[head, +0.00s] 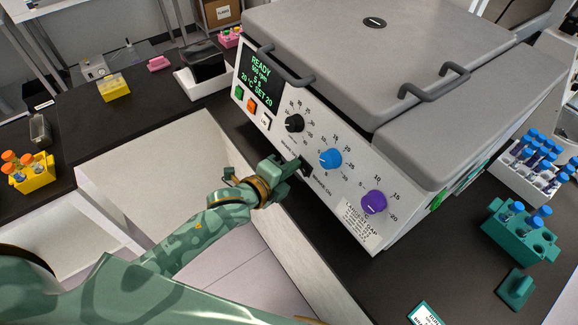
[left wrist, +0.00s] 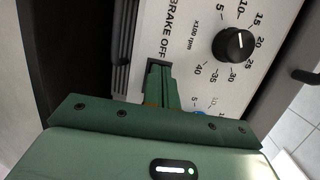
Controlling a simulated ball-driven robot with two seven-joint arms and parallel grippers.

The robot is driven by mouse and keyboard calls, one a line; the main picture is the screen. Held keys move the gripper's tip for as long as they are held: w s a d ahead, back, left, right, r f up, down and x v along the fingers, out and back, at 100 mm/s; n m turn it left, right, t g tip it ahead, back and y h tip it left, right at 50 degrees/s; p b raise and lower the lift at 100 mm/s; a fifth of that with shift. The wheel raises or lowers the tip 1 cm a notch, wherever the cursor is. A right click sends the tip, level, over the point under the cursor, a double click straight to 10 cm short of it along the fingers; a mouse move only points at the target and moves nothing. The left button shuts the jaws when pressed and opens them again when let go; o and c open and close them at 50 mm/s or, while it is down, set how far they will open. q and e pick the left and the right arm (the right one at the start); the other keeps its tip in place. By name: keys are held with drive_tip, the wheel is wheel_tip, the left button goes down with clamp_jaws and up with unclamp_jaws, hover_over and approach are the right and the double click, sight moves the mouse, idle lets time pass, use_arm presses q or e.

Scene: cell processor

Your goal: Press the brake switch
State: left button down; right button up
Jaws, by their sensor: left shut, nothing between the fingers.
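The grey-white cell processor (head: 345,205) has a slanted front panel with a screen, buttons and knobs. A small black brake switch (head: 306,170) sits low on the panel, below and between the black and blue knobs. My left gripper (head: 298,163) is shut and empty, with its fingertips right at the switch. In the left wrist view, the closed green fingers (left wrist: 160,82) reach the panel at the end of the "BRAKE OFF" label (left wrist: 167,30). They cover most of the switch there. I cannot tell whether they touch it or which way it is set. My right gripper is not in view.
A black knob (head: 294,123), a blue knob (head: 330,158) and a purple knob (head: 374,202) are on the panel near the gripper. A green tube rack (head: 520,232) stands right of the machine. The dark bench (head: 330,240) has a narrow strip before the panel.

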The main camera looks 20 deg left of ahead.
use_arm(q)
drive_tip(key=shift+s+d, duration=0.1)
drive_tip(key=shift+s+d+p, duration=0.45)
drive_tip(key=shift+s, duration=0.1)
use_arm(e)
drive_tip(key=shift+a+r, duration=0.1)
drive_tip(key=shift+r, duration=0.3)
use_arm(q)
drive_tip(key=shift+r, duration=0.1)
